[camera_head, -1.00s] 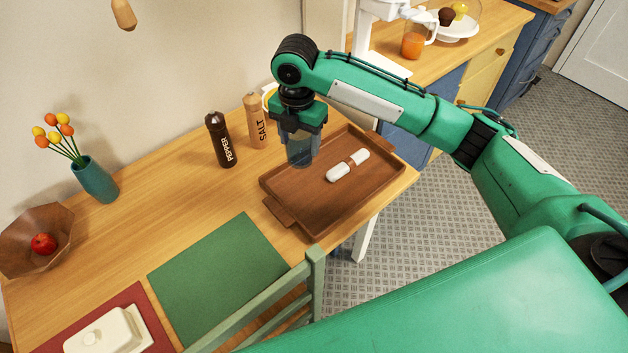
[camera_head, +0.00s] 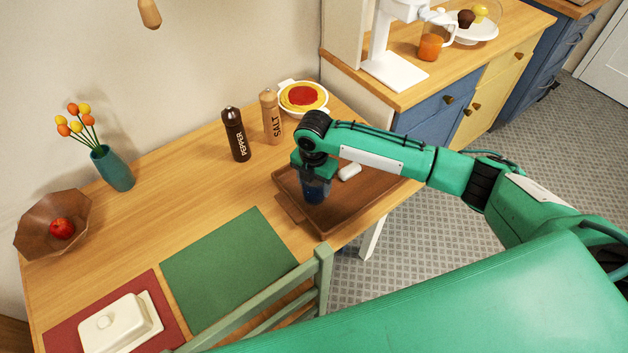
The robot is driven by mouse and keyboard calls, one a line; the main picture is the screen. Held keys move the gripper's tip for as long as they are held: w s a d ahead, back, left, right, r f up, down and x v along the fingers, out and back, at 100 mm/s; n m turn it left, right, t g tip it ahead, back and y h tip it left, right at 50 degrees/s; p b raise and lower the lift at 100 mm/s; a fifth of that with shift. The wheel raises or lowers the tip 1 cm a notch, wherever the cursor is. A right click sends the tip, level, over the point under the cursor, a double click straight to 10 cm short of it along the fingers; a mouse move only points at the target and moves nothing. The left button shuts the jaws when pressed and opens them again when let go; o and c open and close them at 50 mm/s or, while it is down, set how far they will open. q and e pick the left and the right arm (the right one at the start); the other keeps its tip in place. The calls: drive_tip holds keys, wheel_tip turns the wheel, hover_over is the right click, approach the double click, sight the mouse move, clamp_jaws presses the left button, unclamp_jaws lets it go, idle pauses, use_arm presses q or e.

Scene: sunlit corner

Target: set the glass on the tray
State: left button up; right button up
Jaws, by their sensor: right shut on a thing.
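The brown wooden tray (camera_head: 352,207) lies at the right end of the table, partly covered by my right arm. My right gripper (camera_head: 314,184) points down over the tray's left part and is shut on the glass (camera_head: 315,192). The glass is see-through and bluish, looks upright, and its upper part is hidden by the gripper. I cannot tell whether its base touches the tray. A white object (camera_head: 349,172) lies on the tray to the right of the glass, partly hidden by my arm. My left gripper is out of view.
The pepper mill (camera_head: 236,136), the salt mill (camera_head: 271,118) and a pie in a white dish (camera_head: 303,97) stand behind the tray. A green mat (camera_head: 228,268) lies to its left. A green chair back (camera_head: 322,280) rises in front. The tray's front right is clear.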

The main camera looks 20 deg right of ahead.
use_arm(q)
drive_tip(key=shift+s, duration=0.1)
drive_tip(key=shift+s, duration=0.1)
use_arm(e)
drive_tip(key=o, duration=1.1)
drive_tip(key=shift+f, duration=0.1)
use_arm(q)
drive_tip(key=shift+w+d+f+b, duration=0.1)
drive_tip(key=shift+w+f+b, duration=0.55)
drive_tip(key=shift+b, duration=0.2)
use_arm(e)
wheel_tip(320, 180, up, 12)
drive_tip(key=shift+r, duration=0.2)
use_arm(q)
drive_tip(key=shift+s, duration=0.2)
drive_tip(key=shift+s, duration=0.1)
use_arm(e)
drive_tip(key=shift+f, duration=0.1)
